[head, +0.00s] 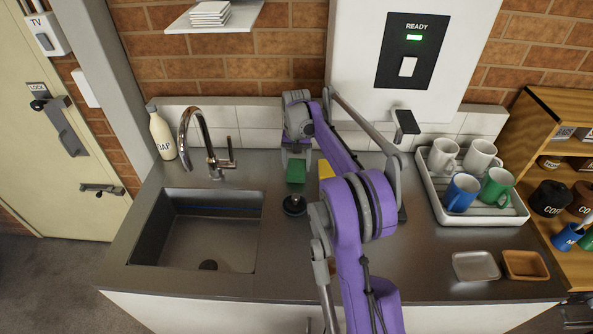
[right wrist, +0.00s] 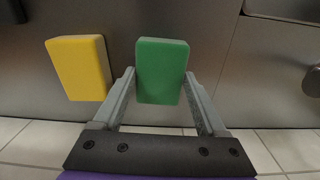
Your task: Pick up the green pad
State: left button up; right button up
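The green pad (head: 296,171) is a small block on the steel counter, right of the sink. In the right wrist view the green pad (right wrist: 162,71) stands between the tips of my right gripper (right wrist: 161,75). The fingers are apart, one on each side of it. A thin gap shows at the left finger; I cannot tell whether the right finger touches it. In the head view my right gripper (head: 297,152) is at the pad's far side. The yellow pad (right wrist: 79,68) lies to the left in the wrist view; in the head view my arm partly hides it. My left gripper is not in view.
A dark round object (head: 294,205) sits just in front of the green pad. The sink (head: 205,240) and tap (head: 208,150) are to the left. A white tray (head: 470,214) with several mugs stands right. Two small dishes lie near the front right edge.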

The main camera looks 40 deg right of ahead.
aim_at(297, 167)
jog(key=c, duration=0.5)
notch_tip(297, 167, up, 10)
jog(key=shift+r+p, duration=0.1)
jog(key=shift+p, duration=0.25)
jog(key=shift+c, duration=0.2)
